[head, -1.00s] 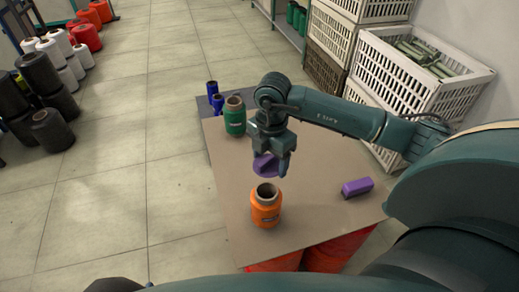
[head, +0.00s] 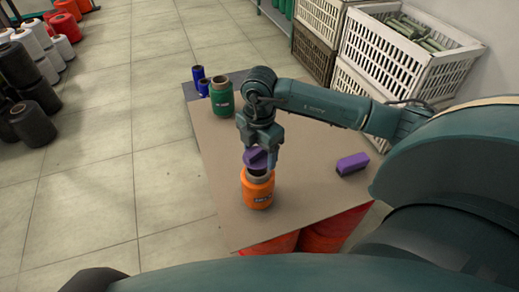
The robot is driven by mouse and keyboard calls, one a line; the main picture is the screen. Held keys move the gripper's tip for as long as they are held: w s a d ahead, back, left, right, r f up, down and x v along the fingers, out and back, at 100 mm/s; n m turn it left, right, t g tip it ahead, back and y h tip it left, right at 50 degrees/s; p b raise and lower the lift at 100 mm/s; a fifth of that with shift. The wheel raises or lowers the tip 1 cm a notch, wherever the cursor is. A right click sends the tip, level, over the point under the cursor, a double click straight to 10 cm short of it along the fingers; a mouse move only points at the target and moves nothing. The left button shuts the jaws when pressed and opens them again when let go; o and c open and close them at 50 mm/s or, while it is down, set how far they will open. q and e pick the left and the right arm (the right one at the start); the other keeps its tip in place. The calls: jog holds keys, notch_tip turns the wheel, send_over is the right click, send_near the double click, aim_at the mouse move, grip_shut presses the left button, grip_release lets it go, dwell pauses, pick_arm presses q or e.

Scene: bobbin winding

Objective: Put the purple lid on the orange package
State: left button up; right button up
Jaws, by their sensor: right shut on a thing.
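The orange package (head: 258,190) stands upright on the brown table top (head: 305,205), its grey tube opening facing up. My right gripper (head: 260,152) is directly above it, pointing down and shut on the purple lid (head: 254,158). The lid is at the mouth of the package and looks slightly tilted. It covers part of the opening; I cannot tell whether it touches the rim. My left gripper is not in view.
A purple block (head: 352,164) lies on the table to the right. The table's front is clear.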

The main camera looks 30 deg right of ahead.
jog(key=shift+f+b, duration=1.25)
jog(key=shift+f, duration=0.75)
jog(key=o, duration=1)
